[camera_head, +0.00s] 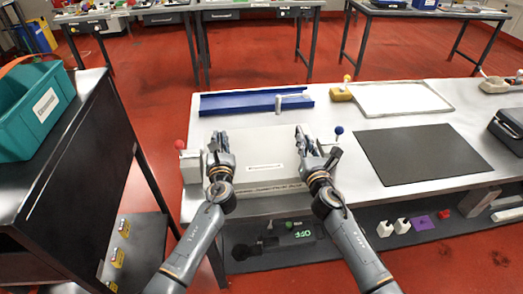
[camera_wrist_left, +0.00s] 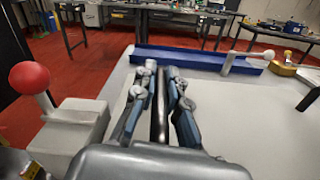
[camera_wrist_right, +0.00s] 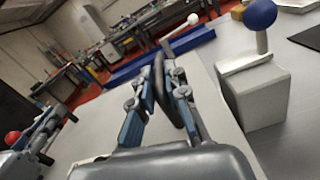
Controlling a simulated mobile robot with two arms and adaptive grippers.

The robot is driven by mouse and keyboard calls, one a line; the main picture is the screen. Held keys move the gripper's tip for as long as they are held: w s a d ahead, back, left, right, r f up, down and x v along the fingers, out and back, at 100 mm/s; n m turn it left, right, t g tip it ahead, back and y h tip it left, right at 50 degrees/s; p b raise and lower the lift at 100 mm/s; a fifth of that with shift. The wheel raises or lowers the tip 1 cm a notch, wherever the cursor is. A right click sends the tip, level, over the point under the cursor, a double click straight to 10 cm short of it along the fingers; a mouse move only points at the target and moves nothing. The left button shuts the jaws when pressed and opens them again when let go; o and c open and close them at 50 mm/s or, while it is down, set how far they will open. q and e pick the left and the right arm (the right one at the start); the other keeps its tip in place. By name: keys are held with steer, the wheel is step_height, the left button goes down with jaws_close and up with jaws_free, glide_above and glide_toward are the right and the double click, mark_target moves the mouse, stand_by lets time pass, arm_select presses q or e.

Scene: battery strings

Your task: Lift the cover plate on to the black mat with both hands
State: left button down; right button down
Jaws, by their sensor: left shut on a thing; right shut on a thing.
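The cover plate (camera_head: 258,165) is a pale, flat panel with a small label, on the left part of the white table. It also shows in the right wrist view (camera_wrist_right: 95,128). My left gripper (camera_head: 216,142) is shut on a dark handle (camera_wrist_left: 159,108) at the plate's left side. My right gripper (camera_head: 305,138) is shut on another dark handle (camera_wrist_right: 170,98) at its right side. The plate's underside is hidden, so I cannot tell whether it touches what is below. The black mat (camera_head: 422,153) lies flat and bare to the right.
A red-knobbed block (camera_wrist_left: 70,130) stands left of the plate and a blue-knobbed block (camera_wrist_right: 257,95) right of it. A blue tray (camera_head: 235,103) lies behind. A white-topped panel (camera_head: 400,98) and yellow object (camera_head: 341,94) lie behind the mat.

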arm_select(q)
steer(key=shift+r, duration=0.3)
arm_select(e)
steer(key=shift+w+r, duration=0.1)
steer(key=shift+r, duration=0.25)
arm_select(q)
steer(key=shift+w, duration=0.15)
arm_select(e)
steer(key=shift+w, duration=0.1)
